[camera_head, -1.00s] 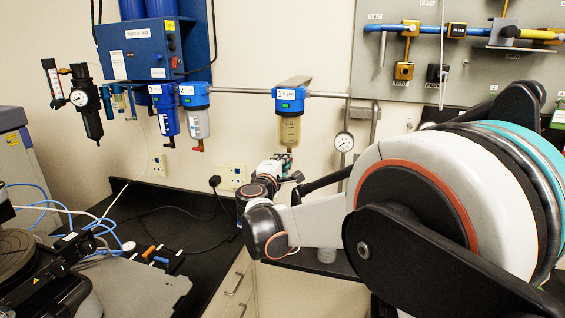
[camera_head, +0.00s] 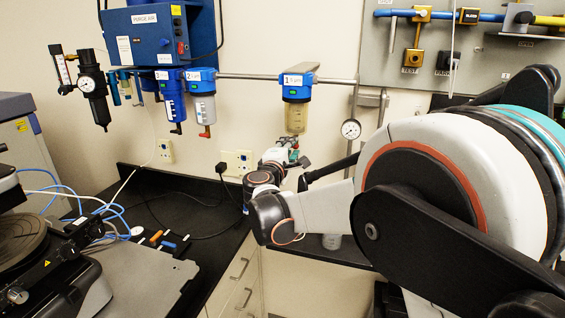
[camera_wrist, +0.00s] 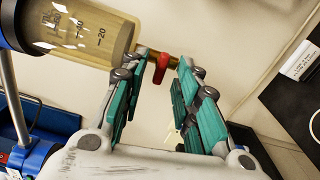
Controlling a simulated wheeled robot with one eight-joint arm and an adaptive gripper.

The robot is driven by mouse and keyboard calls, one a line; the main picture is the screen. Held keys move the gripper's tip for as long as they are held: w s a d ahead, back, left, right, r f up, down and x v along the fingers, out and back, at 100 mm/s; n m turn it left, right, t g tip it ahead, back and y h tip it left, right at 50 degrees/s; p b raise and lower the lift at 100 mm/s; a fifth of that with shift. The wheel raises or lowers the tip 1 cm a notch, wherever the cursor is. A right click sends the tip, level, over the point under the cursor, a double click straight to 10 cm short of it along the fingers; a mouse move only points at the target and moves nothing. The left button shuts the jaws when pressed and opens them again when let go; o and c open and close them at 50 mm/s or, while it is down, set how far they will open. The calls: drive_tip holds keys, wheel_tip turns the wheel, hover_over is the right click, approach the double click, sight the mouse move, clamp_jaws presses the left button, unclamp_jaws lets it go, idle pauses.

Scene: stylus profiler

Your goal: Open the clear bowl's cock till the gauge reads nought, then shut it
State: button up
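The clear bowl (camera_head: 296,118) hangs under the blue filter head marked 1 and looks yellowish; it also shows at upper left in the wrist view (camera_wrist: 85,35), with graduations on its side. Its red cock (camera_wrist: 161,67) sits on a brass stem at the bowl's end. My gripper (camera_wrist: 171,68) is open at the cock, its teal fingers on either side.
Two more filter bowls, one blue (camera_head: 173,105) and one pale (camera_head: 203,108), hang to the left on the same pipe (camera_head: 245,76). Another gauge (camera_head: 87,85) is at far left. The black bench (camera_head: 195,205) lies below, with cables and a profiler at left.

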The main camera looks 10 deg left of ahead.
drive_tip(key=s+n+p, duration=0.6)
drive_tip(key=s+n, duration=0.7)
drive_tip(key=n, duration=0.3)
drive_tip(key=shift+s+a+f, duration=0.15)
drive_tip(key=shift+s+f, duration=0.2)
drive_tip(key=shift+s, duration=0.05)
idle(0.4)
drive_tip(key=shift+o, duration=0.2)
